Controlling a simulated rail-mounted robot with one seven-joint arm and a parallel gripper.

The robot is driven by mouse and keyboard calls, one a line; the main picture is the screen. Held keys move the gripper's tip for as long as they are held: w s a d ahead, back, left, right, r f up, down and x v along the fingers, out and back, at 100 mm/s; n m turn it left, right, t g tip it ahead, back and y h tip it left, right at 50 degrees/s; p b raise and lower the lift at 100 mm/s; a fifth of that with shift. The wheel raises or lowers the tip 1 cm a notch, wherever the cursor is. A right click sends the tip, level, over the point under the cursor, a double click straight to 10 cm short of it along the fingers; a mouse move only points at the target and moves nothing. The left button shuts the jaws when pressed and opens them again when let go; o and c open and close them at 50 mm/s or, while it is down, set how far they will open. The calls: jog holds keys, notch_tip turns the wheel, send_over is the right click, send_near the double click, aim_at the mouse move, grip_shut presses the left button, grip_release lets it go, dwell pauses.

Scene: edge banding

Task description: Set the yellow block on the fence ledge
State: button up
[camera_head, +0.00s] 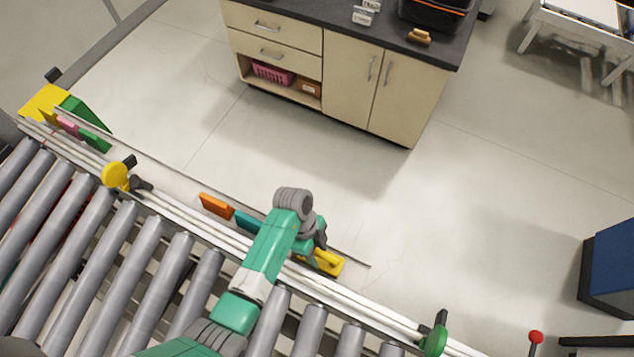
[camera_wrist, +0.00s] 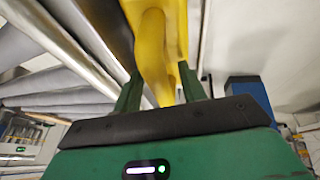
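The yellow block (camera_head: 328,263) shows at the right end of the fence ledge (camera_head: 180,187), just beyond the end of my arm. In the wrist view the yellow block (camera_wrist: 176,30) rises between the two green fingers, with a rounded yellow part reaching down toward the palm. In the head view my gripper (camera_head: 312,250) is partly hidden behind my arm. I cannot tell whether the block touches the ledge.
An orange block (camera_head: 216,205) and a teal block (camera_head: 247,221) stand along the fence left of my gripper. Pink (camera_head: 68,126) and green (camera_head: 95,141) blocks stand at the far left. A roller conveyor (camera_head: 95,260) runs in front. A yellow knob (camera_head: 115,176) and green knob (camera_head: 434,341) stand on the rail.

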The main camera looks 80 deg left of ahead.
jog(key=v, duration=1.2)
jog(key=shift+r, duration=0.15)
